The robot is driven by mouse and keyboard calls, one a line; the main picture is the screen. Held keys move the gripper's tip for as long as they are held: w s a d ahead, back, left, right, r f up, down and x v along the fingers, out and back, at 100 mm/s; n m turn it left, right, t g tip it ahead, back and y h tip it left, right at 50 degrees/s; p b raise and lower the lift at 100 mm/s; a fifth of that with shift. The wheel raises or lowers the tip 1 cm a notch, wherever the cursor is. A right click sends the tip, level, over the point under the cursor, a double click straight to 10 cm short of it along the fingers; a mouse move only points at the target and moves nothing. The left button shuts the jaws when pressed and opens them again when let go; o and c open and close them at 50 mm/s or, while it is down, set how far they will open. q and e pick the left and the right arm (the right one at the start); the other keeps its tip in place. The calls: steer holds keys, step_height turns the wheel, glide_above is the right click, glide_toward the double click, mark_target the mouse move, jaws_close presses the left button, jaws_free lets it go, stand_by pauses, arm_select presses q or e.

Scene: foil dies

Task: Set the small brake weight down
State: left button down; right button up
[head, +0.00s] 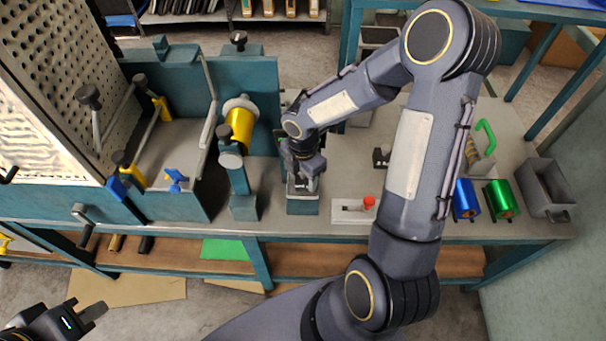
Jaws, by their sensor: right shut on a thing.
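My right gripper (303,185) points down over a small teal block-like stand (303,206) on the bench, right of the yellow roll. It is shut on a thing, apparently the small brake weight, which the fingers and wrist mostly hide. I cannot tell whether the weight touches the stand. My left gripper (98,311) is at the lower left, in front of the bench and empty as far as I see. Its finger opening is not clear.
A teal machine with a yellow foil roll (240,125) stands to the left. A white base with a red knob (369,202) is right of the stand. Blue (465,200) and green (501,200) rolls and a grey bin (547,188) lie further right. My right arm covers the bench between.

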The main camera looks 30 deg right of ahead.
steer(key=shift+f, duration=0.2)
steer(key=o, duration=1.5)
steer(key=shift+c, duration=0.2)
steer(key=shift+r, duration=0.1)
step_height(320, 180, up, 12)
steer(key=shift+r+p, duration=0.15)
steer(key=shift+p, duration=0.25)
steer(key=s+a+r+m+t+y, duration=0.2)
steer(key=s+r+m, duration=0.1)
steer(key=s+m, duration=0.5)
steer(key=s+a+r+m+t+y, duration=0.1)
steer(key=s+a+r+m+t, duration=0.1)
steer(key=s+m, duration=0.7)
steer(key=shift+r+m+t+y, duration=0.4)
steer(key=shift+r+m+t, duration=0.6)
steer(key=shift+m, duration=1.8)
